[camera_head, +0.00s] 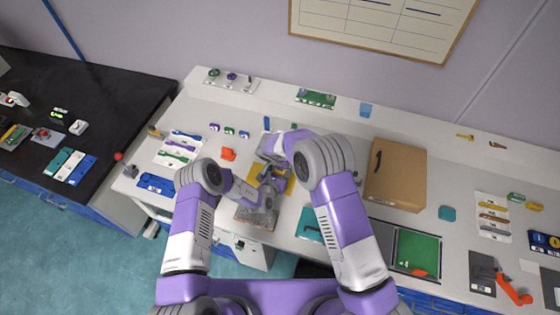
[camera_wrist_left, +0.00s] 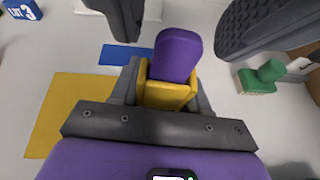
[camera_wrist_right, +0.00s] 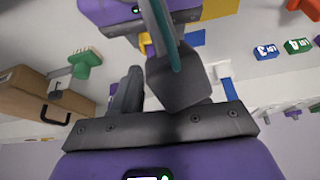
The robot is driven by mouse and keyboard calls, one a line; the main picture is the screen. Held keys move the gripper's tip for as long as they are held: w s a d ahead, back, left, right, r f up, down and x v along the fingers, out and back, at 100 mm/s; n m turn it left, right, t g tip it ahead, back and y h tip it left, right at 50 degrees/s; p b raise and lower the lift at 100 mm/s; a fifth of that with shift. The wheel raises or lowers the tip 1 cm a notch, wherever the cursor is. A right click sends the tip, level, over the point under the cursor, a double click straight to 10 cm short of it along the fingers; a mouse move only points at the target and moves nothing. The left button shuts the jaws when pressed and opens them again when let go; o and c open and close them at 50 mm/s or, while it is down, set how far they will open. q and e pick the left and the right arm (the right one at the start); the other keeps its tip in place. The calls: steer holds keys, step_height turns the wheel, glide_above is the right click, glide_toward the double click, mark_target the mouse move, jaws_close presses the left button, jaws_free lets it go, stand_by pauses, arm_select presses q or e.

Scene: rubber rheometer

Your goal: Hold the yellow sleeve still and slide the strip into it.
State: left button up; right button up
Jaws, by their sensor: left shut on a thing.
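My left gripper (camera_wrist_left: 165,95) is shut on the yellow sleeve (camera_wrist_left: 168,94), with a finger on each side of it. The purple strip (camera_wrist_left: 178,55) shows at the sleeve's far end in the left wrist view. I cannot tell how deep it sits in the sleeve. My right gripper (camera_wrist_right: 180,98) looks open, with its fingers apart, close to the left gripper. A dark block and a teal bar partly block the gap in the right wrist view. In the head view the arms cover most of the meeting place.
A yellow mat (camera_wrist_left: 70,125) lies on the white bench below the grippers. A green brush-like piece (camera_wrist_left: 262,77) stands to one side. A cardboard box (camera_head: 396,172) stands to the right. Several small blocks and strips lie on the left of the bench.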

steer(key=shift+o, duration=0.8)
steer(key=shift+s, duration=0.1)
steer(key=v, duration=1.2)
arm_select(q)
steer(key=o, duration=1.1)
